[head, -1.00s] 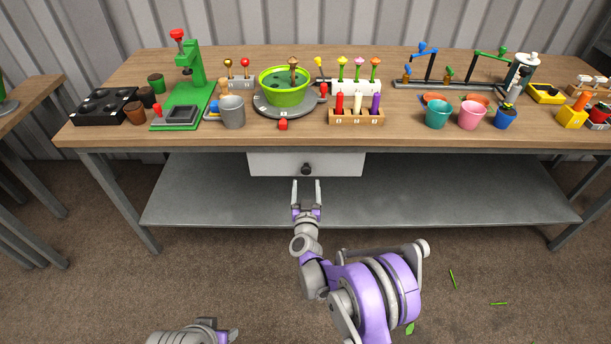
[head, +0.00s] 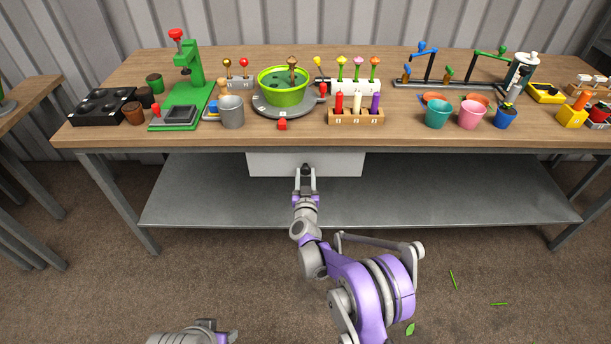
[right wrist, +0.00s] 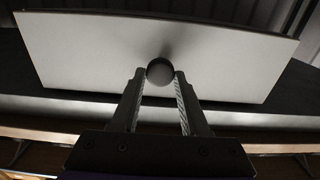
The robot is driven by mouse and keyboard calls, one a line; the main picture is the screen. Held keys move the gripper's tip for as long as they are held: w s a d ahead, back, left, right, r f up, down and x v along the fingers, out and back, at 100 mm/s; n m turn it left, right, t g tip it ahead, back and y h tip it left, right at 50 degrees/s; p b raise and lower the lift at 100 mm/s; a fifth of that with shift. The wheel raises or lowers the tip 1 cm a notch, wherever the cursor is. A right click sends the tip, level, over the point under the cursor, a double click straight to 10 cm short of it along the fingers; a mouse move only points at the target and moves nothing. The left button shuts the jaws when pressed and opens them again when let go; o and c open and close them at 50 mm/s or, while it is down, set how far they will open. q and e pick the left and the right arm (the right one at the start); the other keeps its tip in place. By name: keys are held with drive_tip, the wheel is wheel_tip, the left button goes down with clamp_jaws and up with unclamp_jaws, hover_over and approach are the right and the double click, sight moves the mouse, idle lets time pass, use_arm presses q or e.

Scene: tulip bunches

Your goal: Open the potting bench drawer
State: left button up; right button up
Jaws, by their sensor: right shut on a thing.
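The white drawer (head: 340,163) hangs under the front edge of the potting bench (head: 220,140). Its front fills much of the right wrist view (right wrist: 90,55). The drawer's round dark knob (right wrist: 160,71) sits between the fingertips of my right gripper (right wrist: 160,82), which is shut on it. In the head view the right gripper (head: 305,172) reaches up to the drawer front and mostly covers the knob. The drawer looks closed, its front below the bench top. At the bottom left of the head view, part of my left arm shows, but its fingers cannot be made out clearly.
The bench top holds a green press (head: 190,85), a grey bucket (head: 231,112), a green bowl (head: 284,95) on a turntable and several pots. A grey lower shelf (head: 400,200) lies bare below the drawer. Several green leaf scraps lie on the floor.

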clamp_jaws()
idle(0.9)
